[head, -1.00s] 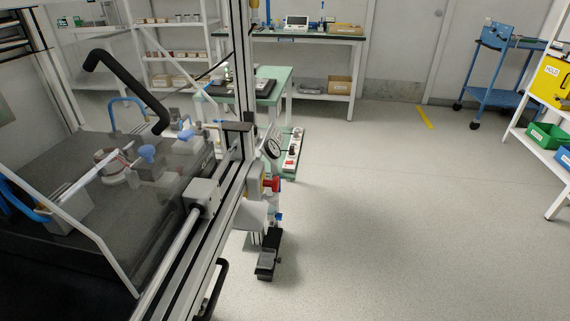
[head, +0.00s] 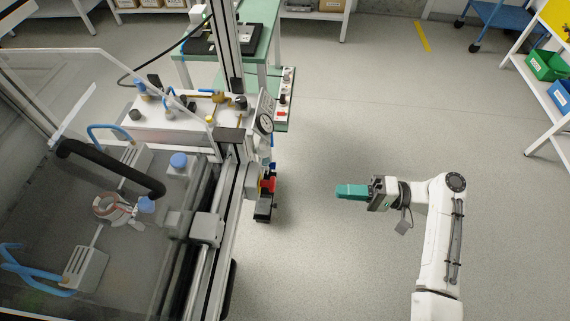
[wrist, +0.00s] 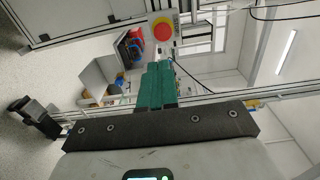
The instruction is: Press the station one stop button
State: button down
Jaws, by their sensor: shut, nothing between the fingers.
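The stop button is a red mushroom head on a yellow base, fixed to the side of the framed test station. In the head view the button (head: 270,184) faces right, seen from the side and small. It also shows in the wrist view, where the button (wrist: 162,31) lies above my fingertips, face on. My gripper (head: 350,191) has green fingers, shut and empty, pointing left at about the button's height in the picture. A clear gap of floor shows between them. In the wrist view the closed fingers (wrist: 153,84) point up toward the button, apart from it.
The station's clear guard (head: 60,110) with a black handle (head: 110,167) fills the left. A pressure gauge (head: 265,122) sits above the button and a black foot pedal (head: 264,208) below it. The floor (head: 340,260) around my arm is clear. A shelf with bins (head: 548,66) stands right.

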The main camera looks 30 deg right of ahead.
jog(key=shift+w+d+r, duration=0.1)
jog(key=shift+r, duration=0.1)
jog(key=shift+w, duration=0.1)
jog(key=p, duration=0.2)
send_near(270, 184)
jog(key=w+a+f, duration=0.2)
jog(key=w+a, duration=0.2)
jog(key=shift+w, duration=0.15)
dwell(0.3)
